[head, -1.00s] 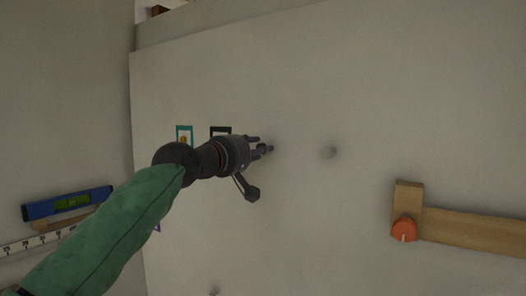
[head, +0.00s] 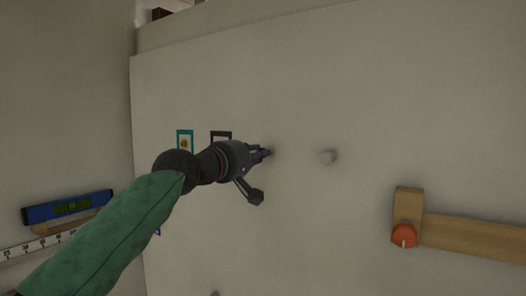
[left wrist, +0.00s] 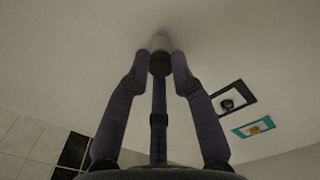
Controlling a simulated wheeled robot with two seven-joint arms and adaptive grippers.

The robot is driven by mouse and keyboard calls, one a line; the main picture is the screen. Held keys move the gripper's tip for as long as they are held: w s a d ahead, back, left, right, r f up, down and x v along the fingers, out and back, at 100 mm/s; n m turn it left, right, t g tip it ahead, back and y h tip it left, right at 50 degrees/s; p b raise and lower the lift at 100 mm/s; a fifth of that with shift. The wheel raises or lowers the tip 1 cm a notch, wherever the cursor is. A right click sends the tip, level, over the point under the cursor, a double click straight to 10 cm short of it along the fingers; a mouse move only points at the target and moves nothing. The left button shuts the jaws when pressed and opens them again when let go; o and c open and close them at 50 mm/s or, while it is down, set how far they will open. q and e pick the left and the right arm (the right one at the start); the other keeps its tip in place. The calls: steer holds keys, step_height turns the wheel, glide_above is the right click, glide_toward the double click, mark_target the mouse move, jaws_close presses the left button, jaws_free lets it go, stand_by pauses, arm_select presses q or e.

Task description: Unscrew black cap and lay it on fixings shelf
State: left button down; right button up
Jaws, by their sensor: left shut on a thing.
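The black cap (left wrist: 160,66) sits at the end of a pale stub (left wrist: 160,43) on the wall in the left wrist view. My left gripper (left wrist: 160,76) is shut on the cap, with fingers on both sides of it. In the head view my left gripper (head: 267,152) points right, its fingertips close to the wall, and hides the cap. I cannot tell whether the cap has turned on the stub. A wooden shelf-like piece (head: 475,232) is at the right. My right gripper is not in view.
An orange round cap (head: 403,235) is at the left end of the wood. Teal (head: 185,142) and black frames hang behind my wrist. A blue level (head: 68,207) is at the left.

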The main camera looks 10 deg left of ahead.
arm_select(q)
steer(key=shift+n+p, duration=0.35)
steer(key=shift+n, duration=0.95)
steer(key=n+p, duration=0.1)
steer(key=n, duration=0.4)
steer(key=shift+n, duration=2.7)
